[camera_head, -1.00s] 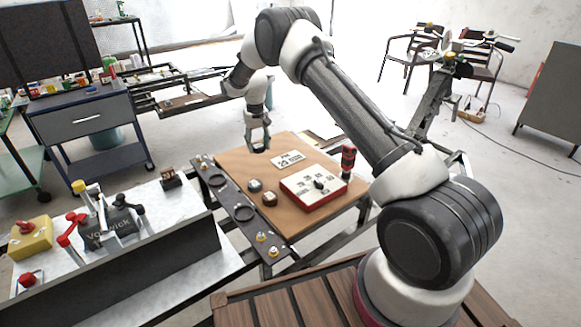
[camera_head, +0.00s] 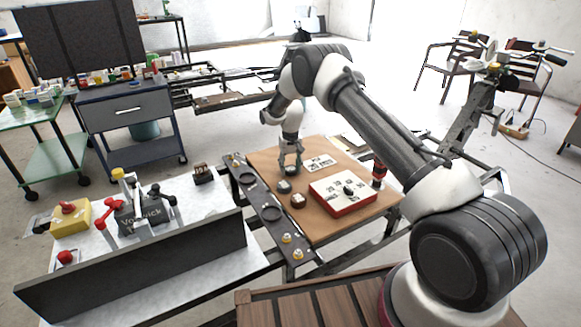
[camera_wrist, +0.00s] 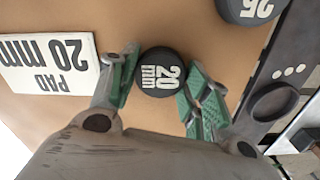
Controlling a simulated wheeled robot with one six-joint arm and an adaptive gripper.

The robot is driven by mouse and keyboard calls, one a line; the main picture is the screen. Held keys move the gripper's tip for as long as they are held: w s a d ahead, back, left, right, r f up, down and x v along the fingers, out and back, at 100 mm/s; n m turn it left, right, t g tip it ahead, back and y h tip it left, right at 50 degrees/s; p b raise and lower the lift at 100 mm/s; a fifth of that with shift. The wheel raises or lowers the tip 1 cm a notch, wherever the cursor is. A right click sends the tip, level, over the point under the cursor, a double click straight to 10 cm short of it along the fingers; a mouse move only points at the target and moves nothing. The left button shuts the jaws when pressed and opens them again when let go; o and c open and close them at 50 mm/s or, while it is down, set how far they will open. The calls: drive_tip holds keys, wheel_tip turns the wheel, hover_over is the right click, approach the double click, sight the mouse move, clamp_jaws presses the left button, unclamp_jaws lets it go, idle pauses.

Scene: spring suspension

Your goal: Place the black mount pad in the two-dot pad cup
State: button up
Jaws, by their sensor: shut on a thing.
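My gripper (camera_wrist: 160,88) is low over the brown board and shut on a black round pad (camera_wrist: 161,72) marked 20 mm. The pad is between the green-lined fingers, its marked face visible in the wrist view. In the head view my gripper (camera_head: 291,170) is at the board's far left part, where the pad is hard to make out. A dark strip (camera_head: 262,200) along the board's left edge has round cups, including a far one (camera_head: 248,178) and a nearer one (camera_head: 272,213). The wrist view shows one cup (camera_wrist: 274,101) and three white dots on the strip. I cannot make out two dots.
Two other dark pads (camera_head: 284,187) (camera_head: 298,201) sit on the board; one marked 25 shows in the wrist view (camera_wrist: 250,8). A PAD 20 mm card (camera_wrist: 48,64), a red-and-white dial box (camera_head: 343,194) and a red-handled tool (camera_head: 379,172) stand nearby. A clamp bench is at left.

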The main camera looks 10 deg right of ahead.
drive_tip(key=o, duration=1)
